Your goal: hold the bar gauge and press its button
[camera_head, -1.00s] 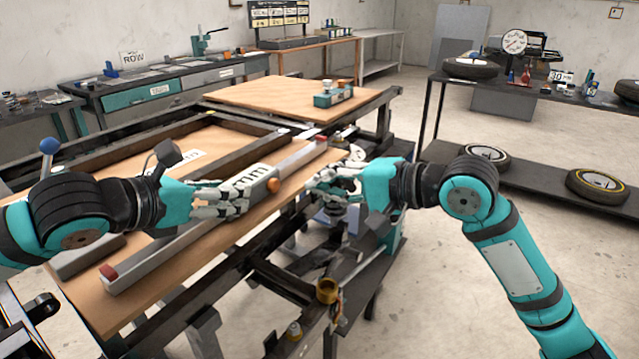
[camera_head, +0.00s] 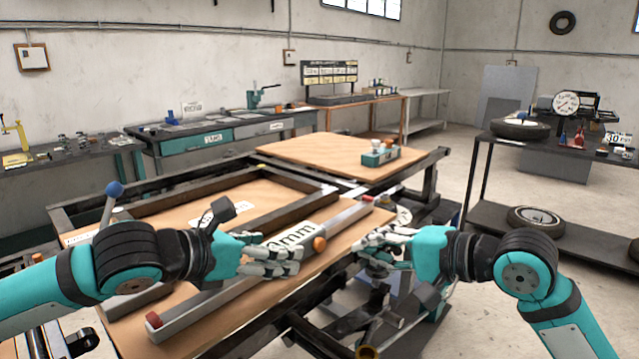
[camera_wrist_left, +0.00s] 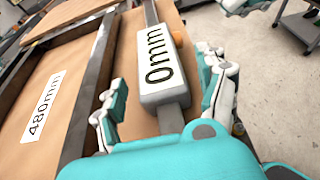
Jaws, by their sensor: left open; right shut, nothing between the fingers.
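The bar gauge is a long grey bar (camera_head: 205,301) with red ends, lying diagonally over the wooden board. It carries a white display box (camera_head: 295,233) reading "0mm" and an orange button (camera_head: 320,243) on the side. In the left wrist view the display box (camera_wrist_left: 157,62) lies between the spread fingers of my left gripper (camera_wrist_left: 162,92). My left gripper (camera_head: 292,259) is open at the gauge, partly hiding the bar in the head view. My right gripper (camera_head: 362,243) is shut and empty, a little right of the button.
The wooden board (camera_head: 165,215) lies on a dark metal frame and bears a "480mm" label (camera_wrist_left: 42,105). A small teal block (camera_head: 380,154) stands on the farther board. Dark metal parts stand below the right gripper. A shelf with tyres (camera_head: 535,222) is at the right.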

